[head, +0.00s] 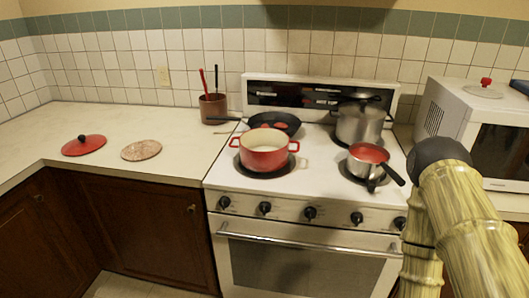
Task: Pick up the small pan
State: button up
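A small steel saucepan with a red inside (364,166) stands on the front right burner of the stove. Its black handle points toward the lower right, close to my arm in the picture. A black frying pan (288,119) with something red in it sits on the back left burner, its handle pointing left. It is partly hidden by the red pot in front. My arm, bamboo-patterned with a black joint, rises at the right edge of the view. My gripper does not show, so I cannot see its fingers.
A red pot (262,158) is on the front left burner, a lidded steel pot (360,123) at back right. A microwave (497,135) stands right. A utensil crock (213,109), red lid (84,145) and round board (141,150) are on the left counter, otherwise mostly clear.

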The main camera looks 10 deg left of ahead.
aim_at(378, 168)
jog(key=z, duration=0.55)
jog(key=k, duration=1.3)
jog(key=u, duration=0.2)
jog(key=i, duration=0.9)
jog(key=u, duration=0.3)
